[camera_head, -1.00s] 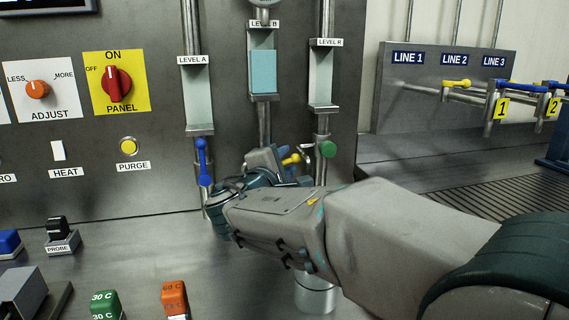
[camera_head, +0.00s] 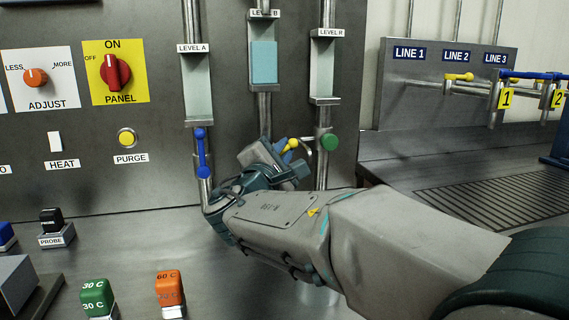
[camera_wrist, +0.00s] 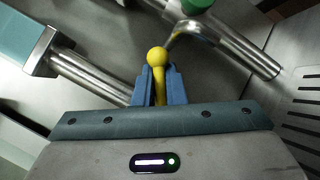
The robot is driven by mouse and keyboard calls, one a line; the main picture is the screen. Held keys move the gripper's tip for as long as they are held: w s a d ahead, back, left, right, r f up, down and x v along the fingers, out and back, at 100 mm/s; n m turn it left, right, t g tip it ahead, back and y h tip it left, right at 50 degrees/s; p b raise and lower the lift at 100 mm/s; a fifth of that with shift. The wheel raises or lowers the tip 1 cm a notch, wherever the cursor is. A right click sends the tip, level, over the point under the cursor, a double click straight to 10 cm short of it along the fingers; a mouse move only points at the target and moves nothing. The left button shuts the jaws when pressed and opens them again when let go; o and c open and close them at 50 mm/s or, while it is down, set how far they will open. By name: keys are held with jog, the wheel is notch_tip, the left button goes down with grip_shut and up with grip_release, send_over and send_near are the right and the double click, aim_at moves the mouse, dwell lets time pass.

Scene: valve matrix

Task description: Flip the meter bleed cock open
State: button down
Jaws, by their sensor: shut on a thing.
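A yellow lever with a round ball end (camera_head: 292,144) stands out at the pipe under the LEVEL B gauge in the head view. My gripper (camera_head: 281,160) is at this lever. In the wrist view the blue fingers (camera_wrist: 158,88) are shut around the lever's shaft, and its yellow ball (camera_wrist: 157,57) sticks out past their tips. No label naming the bleed cock is readable. The lever's base and its pipe joint are hidden by my gripper.
A green knob (camera_head: 329,142) on a bent metal fitting is close to the right of my gripper. A blue lever (camera_head: 202,153) hangs on the LEVEL A pipe to the left. Green (camera_head: 97,298) and orange (camera_head: 170,289) blocks stand on the bench in front.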

jog(key=shift+a+r+n+t+b, duration=0.1)
jog(key=shift+r+n+t+b, duration=0.05)
jog(key=shift+n+t+b, duration=0.4)
jog(key=shift+a+r+n+t+b, duration=0.1)
jog(key=shift+n+t+b, duration=0.2)
jog(key=shift+n, duration=0.45)
jog(key=c, duration=1.5)
grip_release()
jog(key=shift+r, duration=0.1)
